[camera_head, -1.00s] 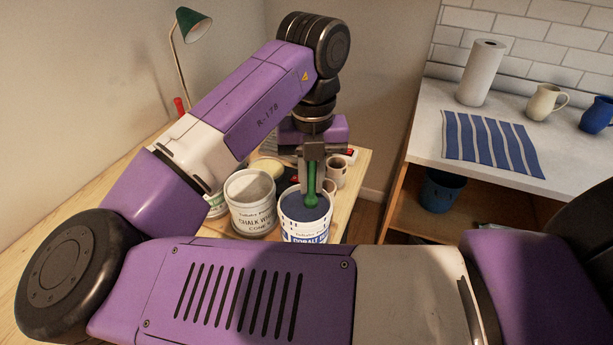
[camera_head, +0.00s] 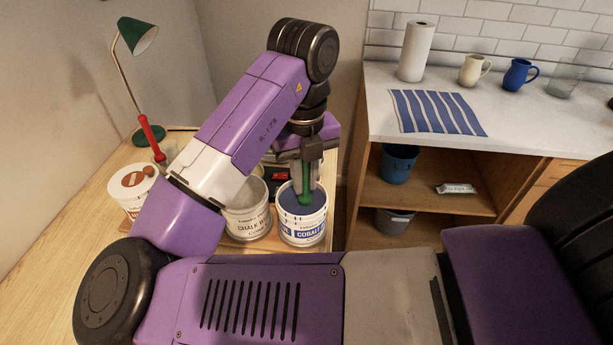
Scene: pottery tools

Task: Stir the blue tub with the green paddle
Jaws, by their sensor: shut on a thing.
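The blue tub (camera_head: 301,228) is a white tub labelled "COBALT" with blue contents, standing on the wooden table right of the chalk white tub. My gripper (camera_head: 306,165) is above it, pointing down, shut on the green paddle (camera_head: 306,185). The paddle hangs upright inside the tub's rim. Its lower end meets the blue surface; how deep it goes is hidden. My gripper and wrist hide part of the tub's far rim.
The chalk white tub (camera_head: 248,222) stands close beside the blue tub, partly behind my arm. A counter (camera_head: 510,118) with jugs stands at right.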

